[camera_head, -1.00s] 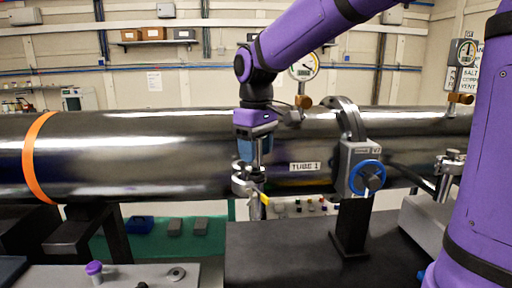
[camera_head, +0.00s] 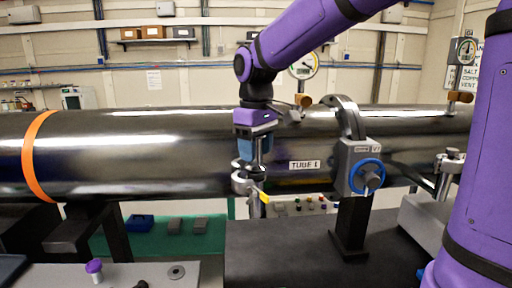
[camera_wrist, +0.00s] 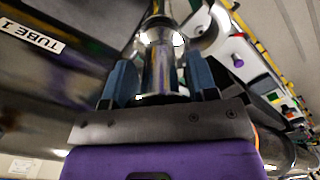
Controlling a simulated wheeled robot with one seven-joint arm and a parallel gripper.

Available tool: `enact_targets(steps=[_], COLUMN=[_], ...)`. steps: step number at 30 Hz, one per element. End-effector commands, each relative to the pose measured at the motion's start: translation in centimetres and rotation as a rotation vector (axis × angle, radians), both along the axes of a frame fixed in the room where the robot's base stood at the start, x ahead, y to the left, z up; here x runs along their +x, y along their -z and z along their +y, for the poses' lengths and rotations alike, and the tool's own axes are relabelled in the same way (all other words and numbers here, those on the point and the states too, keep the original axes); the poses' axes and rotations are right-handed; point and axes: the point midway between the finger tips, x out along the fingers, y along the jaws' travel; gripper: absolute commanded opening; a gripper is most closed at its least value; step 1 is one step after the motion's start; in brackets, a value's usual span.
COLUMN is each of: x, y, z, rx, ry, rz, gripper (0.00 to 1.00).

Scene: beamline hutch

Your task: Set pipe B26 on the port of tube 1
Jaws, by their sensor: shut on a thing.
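Tube 1 (camera_head: 130,155) is a long, dark, shiny cylinder across the head view, with a "TUBE 1" label (camera_head: 305,165). My gripper (camera_head: 254,150) has blue fingers and points down in front of the tube. It is shut on a shiny metal pipe (camera_wrist: 160,62), seen between the fingers in the wrist view. I cannot read a B26 mark on it. Just below the gripper is a metal port fitting (camera_head: 242,184) with a clamp and yellow handle (camera_head: 264,196). The pipe's lower end is close to this fitting; whether they touch, I cannot tell.
A valve with a blue handwheel (camera_head: 367,177) stands right of the gripper. A gauge (camera_head: 304,66) rises behind the arm. A dark bench top (camera_head: 290,250) lies below. A purple knob (camera_head: 94,267) is on the grey plate at front left.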

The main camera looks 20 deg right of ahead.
Motion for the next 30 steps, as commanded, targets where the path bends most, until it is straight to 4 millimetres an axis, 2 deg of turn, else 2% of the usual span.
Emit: enact_targets(steps=[26, 27, 30], x=[0.02, 0.02, 0.02], y=[0.86, 0.85, 0.85], z=[0.00, 0.00, 0.00], rx=[0.000, 0.000, 0.000], ry=[0.000, 0.000, 0.000], rz=[-0.001, -0.001, -0.001], gripper=[0.24, 0.57, 0.80])
